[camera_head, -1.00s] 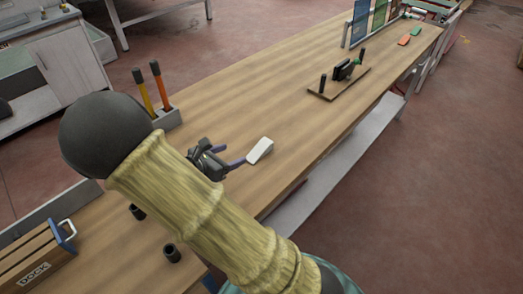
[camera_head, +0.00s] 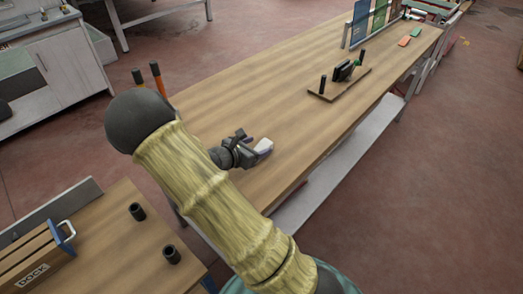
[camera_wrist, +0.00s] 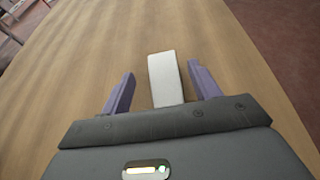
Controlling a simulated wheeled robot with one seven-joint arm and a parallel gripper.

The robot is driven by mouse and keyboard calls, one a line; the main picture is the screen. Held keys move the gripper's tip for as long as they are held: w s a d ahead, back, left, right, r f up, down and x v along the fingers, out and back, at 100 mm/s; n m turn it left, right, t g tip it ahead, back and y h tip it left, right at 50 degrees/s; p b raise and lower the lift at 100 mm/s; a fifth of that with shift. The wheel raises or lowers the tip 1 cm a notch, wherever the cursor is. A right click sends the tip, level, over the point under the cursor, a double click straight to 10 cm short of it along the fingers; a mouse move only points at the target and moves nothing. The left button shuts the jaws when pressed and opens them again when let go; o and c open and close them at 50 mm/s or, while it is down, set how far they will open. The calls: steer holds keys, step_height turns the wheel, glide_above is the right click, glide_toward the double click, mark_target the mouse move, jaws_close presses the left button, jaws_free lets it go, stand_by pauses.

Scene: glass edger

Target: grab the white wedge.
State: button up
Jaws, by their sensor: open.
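The white wedge (camera_head: 264,146) lies on the wooden bench top close to its front edge. In the wrist view the wedge (camera_wrist: 165,78) stands between the two purple fingers of my gripper (camera_wrist: 161,92), with a gap on each side. My gripper (camera_head: 256,152) is open and low over the bench, with its fingers on both sides of the wedge. The near end of the wedge is close to the palm. The head view does not show clearly how high the fingers are above the wood.
Orange-handled tools (camera_head: 157,76) stand behind my arm. A crate marked DOCK (camera_head: 35,262) and two black cylinders (camera_head: 171,254) are at lower left.

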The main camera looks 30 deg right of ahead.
mark_target(265, 143)
steer(key=shift+x, duration=2.65)
steer(key=shift+s, duration=0.1)
steer(key=c, duration=1.1)
steer(key=shift+r, duration=0.1)
step_height(265, 143, up, 10)
steer(key=shift+p, duration=0.55)
